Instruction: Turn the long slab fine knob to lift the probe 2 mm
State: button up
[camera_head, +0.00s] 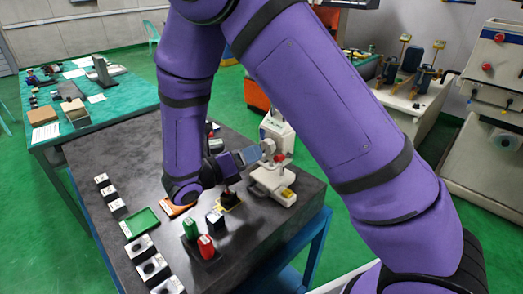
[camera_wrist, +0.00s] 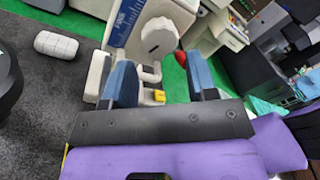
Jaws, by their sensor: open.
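A white gauge stand (camera_head: 275,180) is on the dark table. In the wrist view, its white column (camera_wrist: 150,12) carries a blue scale (camera_wrist: 125,22), with a large white round knob (camera_wrist: 160,38) in front. A small red knob (camera_wrist: 180,58) is behind to the right. I cannot tell which part is the long slab fine knob, nor make out the probe. My gripper (camera_head: 256,153) is beside the stand's column. In the wrist view my gripper (camera_wrist: 160,74) has its two blue fingers wide apart, with the round knob beyond the gap and nothing held.
A white rounded block (camera_wrist: 57,45) lies left in the wrist view. A green-topped bench (camera_head: 110,105) stands behind left.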

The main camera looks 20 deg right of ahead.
aim_at(265, 149)
jog(key=shift+x, duration=2.1)
jog(key=c, duration=0.6)
jog(key=shift+m, duration=0.9)
jog(key=shift+c, duration=0.2)
jog(key=o, duration=0.6)
jog(key=shift+o, duration=0.2)
jog(key=v, duration=1)
jog(key=shift+a, duration=0.4)
